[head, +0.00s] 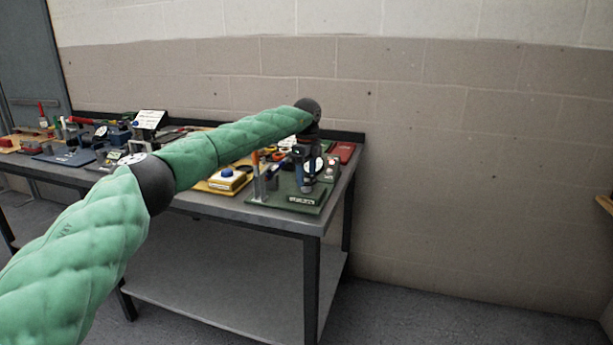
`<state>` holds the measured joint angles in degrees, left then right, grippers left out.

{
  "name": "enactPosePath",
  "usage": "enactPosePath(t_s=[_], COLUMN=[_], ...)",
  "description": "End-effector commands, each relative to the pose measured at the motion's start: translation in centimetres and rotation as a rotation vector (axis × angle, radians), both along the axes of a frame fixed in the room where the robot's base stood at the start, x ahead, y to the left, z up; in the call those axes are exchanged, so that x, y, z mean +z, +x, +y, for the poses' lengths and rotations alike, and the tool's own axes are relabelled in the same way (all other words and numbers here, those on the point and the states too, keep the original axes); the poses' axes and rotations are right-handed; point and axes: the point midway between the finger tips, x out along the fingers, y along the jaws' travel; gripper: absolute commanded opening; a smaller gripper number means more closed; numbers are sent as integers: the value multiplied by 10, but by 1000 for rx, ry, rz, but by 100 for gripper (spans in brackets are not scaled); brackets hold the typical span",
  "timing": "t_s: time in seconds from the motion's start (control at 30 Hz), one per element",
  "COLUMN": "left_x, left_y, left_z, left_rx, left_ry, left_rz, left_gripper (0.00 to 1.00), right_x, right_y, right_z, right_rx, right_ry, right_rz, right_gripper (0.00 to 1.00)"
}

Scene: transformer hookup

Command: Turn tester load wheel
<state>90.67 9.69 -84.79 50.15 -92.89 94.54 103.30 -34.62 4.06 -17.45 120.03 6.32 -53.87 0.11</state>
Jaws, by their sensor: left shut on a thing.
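The tester stands on a green base plate (290,205) with a label on its front edge, at the right end of the bench. A white round dial (319,164) shows on it, partly covered by my gripper. My left gripper (304,183) points down over this plate, in front of the dial, shut on a part of the tester that appears to be the load wheel. The wheel is small and mostly hidden behind the fingers, so its angle cannot be read. My right gripper is out of view.
Several tools and fixtures crowd the left part. A block wall stands close behind.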

Motion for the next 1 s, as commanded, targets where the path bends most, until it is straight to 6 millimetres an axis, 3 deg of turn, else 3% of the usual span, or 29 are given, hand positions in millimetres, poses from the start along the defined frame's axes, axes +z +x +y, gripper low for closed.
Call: enactPosePath(t_s=[0.4,1.0], left_x=[3,3], left_y=[1,1], left_z=[1,1], left_rx=[214,253], left_ry=[-2,-1], left_rz=[-4,-5], left_gripper=[42,42], right_x=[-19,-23], right_y=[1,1], right_z=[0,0], right_rx=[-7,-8], right_ry=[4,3], right_rz=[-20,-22], right_gripper=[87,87])
